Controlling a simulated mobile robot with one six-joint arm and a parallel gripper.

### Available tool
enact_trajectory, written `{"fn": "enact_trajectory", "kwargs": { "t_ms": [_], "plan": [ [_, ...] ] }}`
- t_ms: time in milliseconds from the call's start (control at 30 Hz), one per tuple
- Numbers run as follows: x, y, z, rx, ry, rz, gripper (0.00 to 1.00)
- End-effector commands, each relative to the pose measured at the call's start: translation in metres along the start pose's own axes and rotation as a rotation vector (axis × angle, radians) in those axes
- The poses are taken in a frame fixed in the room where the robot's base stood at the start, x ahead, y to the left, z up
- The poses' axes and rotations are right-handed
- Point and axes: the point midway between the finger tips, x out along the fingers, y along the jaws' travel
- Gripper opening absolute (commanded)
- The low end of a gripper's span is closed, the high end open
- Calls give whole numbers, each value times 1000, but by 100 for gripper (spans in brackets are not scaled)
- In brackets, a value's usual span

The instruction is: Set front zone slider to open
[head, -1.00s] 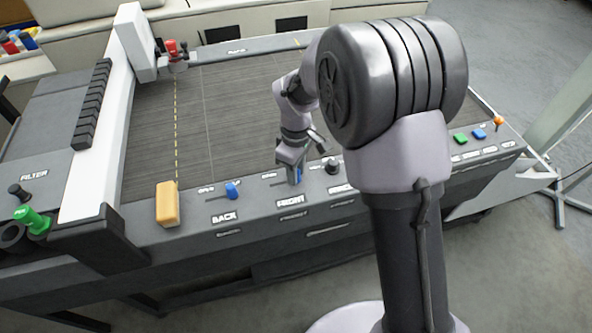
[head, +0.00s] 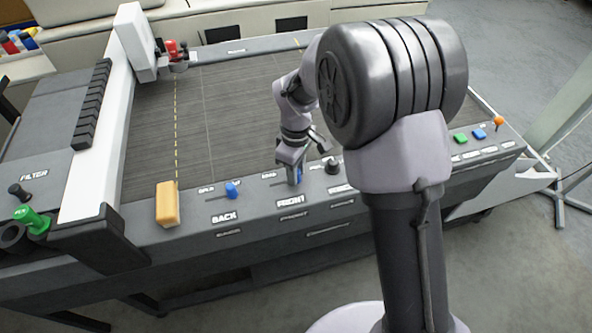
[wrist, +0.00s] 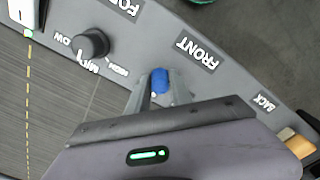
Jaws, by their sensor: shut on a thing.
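My gripper (head: 294,176) is over the control strip at the table's front edge, above the FRONT label (head: 291,201). It is shut on the blue knob of the front zone slider (wrist: 160,81), which shows between the fingers in the wrist view. In the head view the fingers mostly hide the knob. A small label, too small to read surely, sits left of the gripper at the left end of this slider. The FRONT label also shows in the wrist view (wrist: 198,53).
The back slider (head: 232,189) has its own blue knob to the left, with a yellow-orange block (head: 167,204) beyond it. A black dial (head: 332,166) stands close to the right of my gripper. Green (head: 460,138) and blue (head: 479,134) buttons sit farther right.

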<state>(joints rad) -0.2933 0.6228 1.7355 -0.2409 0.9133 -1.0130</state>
Motion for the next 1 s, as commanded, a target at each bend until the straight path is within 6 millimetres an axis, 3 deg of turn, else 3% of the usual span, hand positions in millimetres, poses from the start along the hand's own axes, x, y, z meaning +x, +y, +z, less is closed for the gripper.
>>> {"fn": "enact_trajectory", "kwargs": {
  "t_ms": [400, 733, 767, 800, 867, 1000],
  "plan": [
    [-1, -42, -43, -2, 0, 0, 0],
    [0, -46, -46, 0, 2, -1, 0],
    [0, -46, -46, 0, 2, -1, 30],
    [0, -46, -46, 0, 2, -1, 38],
    [0, -46, -46, 0, 2, -1, 48],
    [0, -46, -46, 0, 1, 0, 48]
  ]
}}
